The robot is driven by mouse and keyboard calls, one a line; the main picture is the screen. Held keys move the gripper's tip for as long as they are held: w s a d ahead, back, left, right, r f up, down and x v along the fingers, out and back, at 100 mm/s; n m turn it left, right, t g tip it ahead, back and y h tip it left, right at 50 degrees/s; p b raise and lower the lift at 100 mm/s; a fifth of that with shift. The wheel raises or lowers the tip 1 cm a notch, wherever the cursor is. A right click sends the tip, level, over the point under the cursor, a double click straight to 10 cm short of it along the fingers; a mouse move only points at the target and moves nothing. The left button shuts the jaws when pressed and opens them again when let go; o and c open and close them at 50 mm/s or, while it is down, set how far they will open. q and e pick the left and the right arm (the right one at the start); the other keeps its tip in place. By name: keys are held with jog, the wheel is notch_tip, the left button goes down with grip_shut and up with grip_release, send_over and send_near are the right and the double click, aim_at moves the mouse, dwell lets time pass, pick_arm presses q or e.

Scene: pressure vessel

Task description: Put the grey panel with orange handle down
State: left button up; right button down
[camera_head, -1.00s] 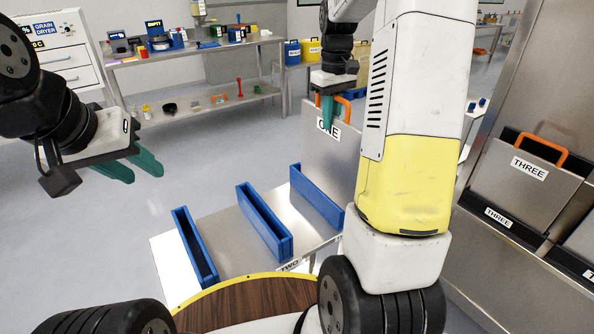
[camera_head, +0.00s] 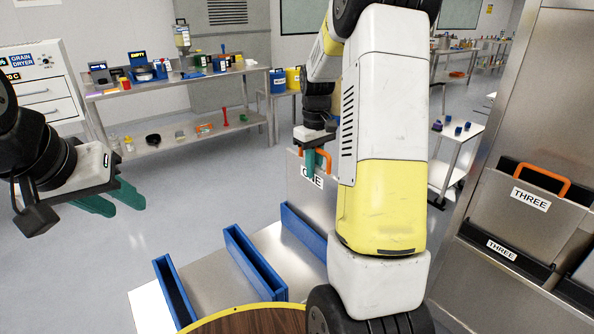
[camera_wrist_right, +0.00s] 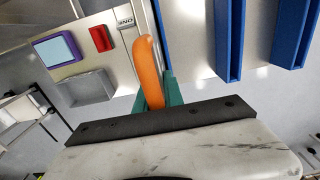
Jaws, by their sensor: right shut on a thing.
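The grey panel (camera_head: 298,196) carries a ONE label and an orange handle (camera_head: 323,157). It stands upright at the far blue slot holder (camera_head: 303,233), its lower part hidden behind the holder's wall. I cannot tell whether it is fully seated. My right gripper (camera_head: 313,170) is shut on the orange handle from above. In the right wrist view the handle (camera_wrist_right: 148,72) lies between the teal fingers. My left gripper (camera_head: 122,202) is open and empty, over the floor at left.
Two more blue slot holders, middle (camera_head: 254,262) and left (camera_head: 174,292), stand on the metal table, both empty. A second panel (camera_head: 525,205) labelled THREE with an orange handle sits in a rack at right. A workbench with small items (camera_head: 180,82) stands behind.

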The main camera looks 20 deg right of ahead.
aim_at(313, 194)
jog(key=shift+f, duration=1.45)
jog(key=c, duration=1.5)
grip_release()
jog(key=shift+o, duration=0.2)
